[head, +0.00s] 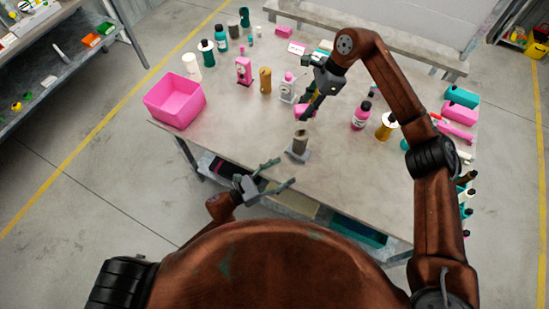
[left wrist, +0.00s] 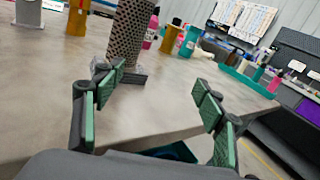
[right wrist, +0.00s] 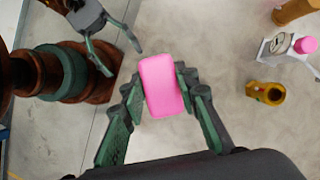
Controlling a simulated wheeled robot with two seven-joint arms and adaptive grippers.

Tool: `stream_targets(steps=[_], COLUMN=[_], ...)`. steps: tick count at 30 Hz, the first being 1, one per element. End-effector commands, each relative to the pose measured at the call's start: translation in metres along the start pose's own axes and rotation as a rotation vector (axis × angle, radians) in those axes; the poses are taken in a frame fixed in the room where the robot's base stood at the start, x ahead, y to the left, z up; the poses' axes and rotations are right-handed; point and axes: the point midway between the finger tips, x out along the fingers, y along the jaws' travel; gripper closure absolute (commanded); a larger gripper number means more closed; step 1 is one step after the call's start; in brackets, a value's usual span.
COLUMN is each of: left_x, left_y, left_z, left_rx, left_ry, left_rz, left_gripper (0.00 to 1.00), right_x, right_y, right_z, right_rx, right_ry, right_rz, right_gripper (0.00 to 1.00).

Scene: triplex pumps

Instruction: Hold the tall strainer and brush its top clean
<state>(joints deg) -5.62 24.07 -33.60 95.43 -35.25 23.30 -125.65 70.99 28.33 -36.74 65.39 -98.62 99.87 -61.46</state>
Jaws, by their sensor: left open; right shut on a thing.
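The tall strainer (head: 300,140) is a brownish perforated cylinder standing upright on a grey base near the table's front edge. In the left wrist view the strainer (left wrist: 128,32) rises just beyond the left finger. My left gripper (head: 277,175) is open and empty in front of the strainer, apart from it. My right gripper (head: 311,105) is shut on a pink block (right wrist: 163,86), held above and behind the strainer in the head view. The pink block (head: 305,111) may be the brush; no bristles show. The strainer is not clearly visible in the right wrist view.
A pink bin (head: 174,101) stands at the table's left corner. Several bottles, such as a pink one (head: 361,115), and a brass cylinder (head: 265,80) stand farther back. The table top (head: 235,135) is clear around the strainer. A small brass fitting (right wrist: 266,92) stands right of the pink block.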

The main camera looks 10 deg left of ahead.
Motion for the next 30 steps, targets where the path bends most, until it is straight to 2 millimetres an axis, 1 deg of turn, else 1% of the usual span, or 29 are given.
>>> stream_targets(steps=[1,3,7,11,14,24,30], left_x=[0.003,0.004,0.007,0.015,0.027,0.089,0.115], left_y=[0.016,0.033,0.052,0.057,0.058,0.063,0.065], left_z=[0.004,0.008,0.013,0.014,0.014,0.014,0.013], left_rx=[0.028,0.056,0.088,0.095,0.094,0.091,0.091], left_ry=[0.001,0.006,0.009,0.009,0.009,0.008,0.009], left_rz=[0.021,0.049,0.077,0.085,0.084,0.084,0.084], left_gripper=[0.35,0.35,0.35,0.35,0.35,0.35,0.35], right_x=[-0.001,-0.001,-0.001,-0.001,-0.001,-0.001,-0.001], right_y=[0.000,0.000,0.000,0.000,0.000,0.000,0.000], right_z=[0.000,0.000,-0.001,0.000,0.000,0.000,0.000], right_rx=[0.000,0.000,0.001,0.001,0.000,0.000,0.000], right_ry=[0.000,0.000,0.000,0.000,0.000,0.000,0.000], right_rz=[-0.001,-0.001,-0.001,-0.001,-0.001,-0.001,-0.001], right_gripper=[0.91,0.91,0.91,0.91,0.91,0.91,0.91])
